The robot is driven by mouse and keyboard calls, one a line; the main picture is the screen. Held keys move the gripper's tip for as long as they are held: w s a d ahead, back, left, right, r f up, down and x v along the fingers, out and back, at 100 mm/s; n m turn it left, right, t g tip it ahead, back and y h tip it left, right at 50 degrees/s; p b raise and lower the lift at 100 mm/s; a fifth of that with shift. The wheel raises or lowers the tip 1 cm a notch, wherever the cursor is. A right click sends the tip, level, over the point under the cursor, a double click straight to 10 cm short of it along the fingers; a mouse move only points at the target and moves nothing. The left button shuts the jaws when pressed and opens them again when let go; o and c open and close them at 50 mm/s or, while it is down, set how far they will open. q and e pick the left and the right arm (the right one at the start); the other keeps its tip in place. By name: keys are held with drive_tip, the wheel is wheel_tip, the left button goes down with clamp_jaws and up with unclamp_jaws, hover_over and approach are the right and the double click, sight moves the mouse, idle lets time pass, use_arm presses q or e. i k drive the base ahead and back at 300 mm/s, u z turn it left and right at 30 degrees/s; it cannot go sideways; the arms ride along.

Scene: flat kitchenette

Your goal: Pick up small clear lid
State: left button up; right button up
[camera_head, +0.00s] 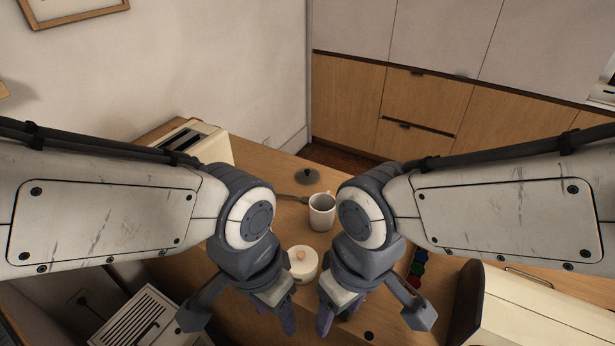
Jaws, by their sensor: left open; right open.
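A small round lid (307,177) with a dark knob lies on the wooden table at its far end, beyond the mug. It looks dark grey and see-through. My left gripper (275,317) is open and empty, low in the head view and nearer to me than the lid. My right gripper (338,316) is open and empty beside it, also well short of the lid. Neither gripper touches the lid. The forearms hide much of the table on both sides.
A white mug (321,214) stands between the lid and my grippers. A white lidded pot (302,265) stands just beyond the grippers. A toaster (205,148) is at the back left, small coloured items (417,266) and a cream box (515,308) at the right.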

sight(305, 176)
drive_tip(key=u, duration=0.4)
drive_tip(key=k, duration=1.05)
drive_tip(key=u, duration=0.85)
drive_tip(key=i, duration=0.9)
drive_tip(key=z, duration=0.45)
drive_tip(key=i, duration=0.75)
drive_tip(key=z, duration=0.65)
